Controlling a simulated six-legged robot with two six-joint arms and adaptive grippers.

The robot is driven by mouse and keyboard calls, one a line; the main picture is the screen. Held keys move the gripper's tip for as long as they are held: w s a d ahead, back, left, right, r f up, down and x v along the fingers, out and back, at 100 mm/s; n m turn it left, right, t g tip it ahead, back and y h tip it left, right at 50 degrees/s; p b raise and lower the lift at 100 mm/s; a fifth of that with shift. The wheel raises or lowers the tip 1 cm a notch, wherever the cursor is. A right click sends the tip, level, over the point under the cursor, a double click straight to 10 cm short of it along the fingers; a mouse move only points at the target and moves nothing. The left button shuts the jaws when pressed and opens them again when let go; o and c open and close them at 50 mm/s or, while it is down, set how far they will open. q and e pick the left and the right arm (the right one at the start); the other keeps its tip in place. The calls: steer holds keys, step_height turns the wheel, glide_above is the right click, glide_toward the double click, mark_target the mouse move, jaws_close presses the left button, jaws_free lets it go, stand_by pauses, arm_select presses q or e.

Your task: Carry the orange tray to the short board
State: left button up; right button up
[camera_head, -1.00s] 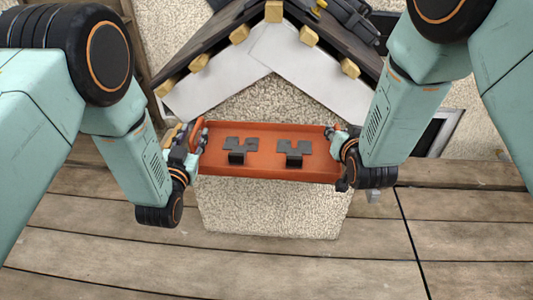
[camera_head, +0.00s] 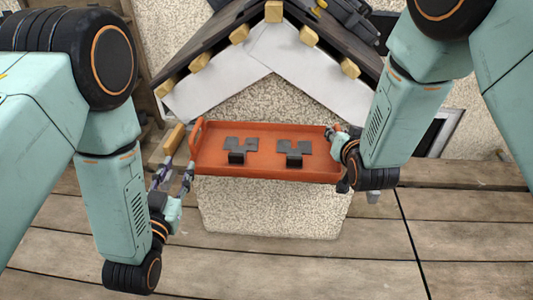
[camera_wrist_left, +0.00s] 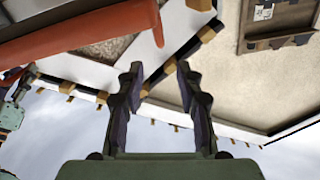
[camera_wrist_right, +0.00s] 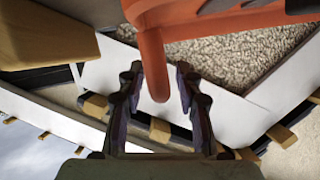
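The orange tray (camera_head: 270,172) is level in front of the house gable in the head view, with dark grey tile pieces (camera_head: 240,143) in it. What bears it from below is hidden. My left gripper (camera_head: 172,178) is open and empty, below and left of the tray's left handle (camera_head: 197,130), apart from it. In the left wrist view its fingers (camera_wrist_left: 158,85) have nothing between them. My right gripper (camera_head: 340,150) is at the tray's right end. In the right wrist view its fingers (camera_wrist_right: 162,85) stand apart around the orange handle (camera_wrist_right: 152,65), with a gap on one side. I cannot identify the short board.
A wooden piece (camera_head: 174,138) juts out by the tray's left end. Another wooden block (camera_wrist_right: 45,40) is close to the right gripper. The roof (camera_head: 335,40) with rafter ends rises behind the tray. Wooden decking (camera_head: 300,265) in front is clear.

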steer(key=v, duration=0.7)
stand_by(0.5)
